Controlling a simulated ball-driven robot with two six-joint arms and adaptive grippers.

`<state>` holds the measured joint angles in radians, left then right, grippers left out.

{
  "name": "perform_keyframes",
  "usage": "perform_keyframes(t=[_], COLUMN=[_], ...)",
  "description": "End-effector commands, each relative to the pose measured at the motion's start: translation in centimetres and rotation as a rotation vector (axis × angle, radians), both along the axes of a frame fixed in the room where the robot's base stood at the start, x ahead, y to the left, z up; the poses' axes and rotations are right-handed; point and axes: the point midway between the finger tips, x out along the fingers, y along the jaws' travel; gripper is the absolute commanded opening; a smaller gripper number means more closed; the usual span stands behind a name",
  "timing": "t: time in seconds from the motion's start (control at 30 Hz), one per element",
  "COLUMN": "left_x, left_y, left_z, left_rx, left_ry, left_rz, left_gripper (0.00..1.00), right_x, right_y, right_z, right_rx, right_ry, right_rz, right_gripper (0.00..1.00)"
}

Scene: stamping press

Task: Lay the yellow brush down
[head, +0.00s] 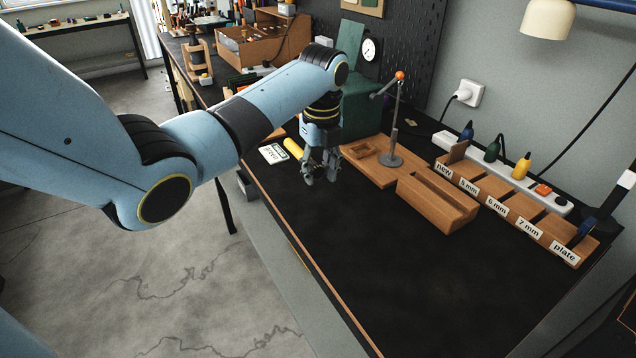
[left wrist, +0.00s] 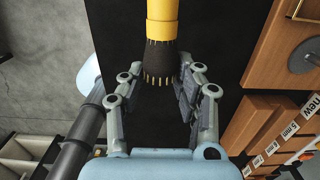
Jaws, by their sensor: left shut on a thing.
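The yellow brush (head: 293,148) shows in the head view as a short yellow piece just left of my left gripper (head: 321,172), over the far part of the dark bench top. In the left wrist view the brush (left wrist: 161,25) has a yellow handle running out of the top edge and a dark end with pale tips. My left gripper (left wrist: 160,92) is shut on that dark end, one finger on each side. Whether the brush touches the bench cannot be told. My right gripper is not in view.
A white card marked "green" (head: 273,154) lies left of the brush. A wooden base with a metal stand (head: 391,150) and a grooved wooden block (head: 437,202) lie to the right. Labelled wooden bins (head: 515,208) line the wall. The front bench top (head: 400,270) is clear.

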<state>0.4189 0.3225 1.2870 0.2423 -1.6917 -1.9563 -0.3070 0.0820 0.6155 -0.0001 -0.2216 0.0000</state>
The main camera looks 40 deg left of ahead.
Motion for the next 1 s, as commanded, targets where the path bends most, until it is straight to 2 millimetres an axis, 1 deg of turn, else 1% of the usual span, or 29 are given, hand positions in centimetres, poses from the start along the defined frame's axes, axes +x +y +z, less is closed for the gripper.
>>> perform_keyframes(t=[0.1, 0.17, 0.2, 0.4, 0.5, 0.7, 0.83, 0.87, 1.0], left_x=[0.5, 0.6, 0.6, 0.5, 0.6, 0.6, 0.5, 0.5, 0.5], left_y=[0.9, 1.0, 1.0, 1.0, 1.0, 1.0, 1.0, 1.0, 1.0], left_z=[-0.7, -1.0, -1.4, -4.3, -4.7, -4.8, -5.1, -5.1, -5.0], left_rx=[-0.001, -0.001, -0.002, -0.001, 0.0, 0.0, 0.0, 0.0, 0.0], left_ry=[0.0, -0.001, 0.002, 0.001, -0.002, -0.002, -0.001, -0.001, -0.001], left_rz=[0.001, 0.001, 0.0, 0.0, 0.0, 0.0, 0.0, 0.0, 0.0], left_gripper=[0.0, 0.0, 0.0, 0.0, 0.0, 0.0, 0.0, 0.36, 0.54], right_x=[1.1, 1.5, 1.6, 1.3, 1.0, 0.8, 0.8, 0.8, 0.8], right_y=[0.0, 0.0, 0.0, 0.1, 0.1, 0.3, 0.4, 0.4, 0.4], right_z=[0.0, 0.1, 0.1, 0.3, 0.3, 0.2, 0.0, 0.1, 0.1], right_rx=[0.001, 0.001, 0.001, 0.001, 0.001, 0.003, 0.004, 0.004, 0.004], right_ry=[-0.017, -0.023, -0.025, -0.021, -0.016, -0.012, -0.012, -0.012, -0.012], right_rz=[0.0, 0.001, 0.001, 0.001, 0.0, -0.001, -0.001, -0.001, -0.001], right_gripper=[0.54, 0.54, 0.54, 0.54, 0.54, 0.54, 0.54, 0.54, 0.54])
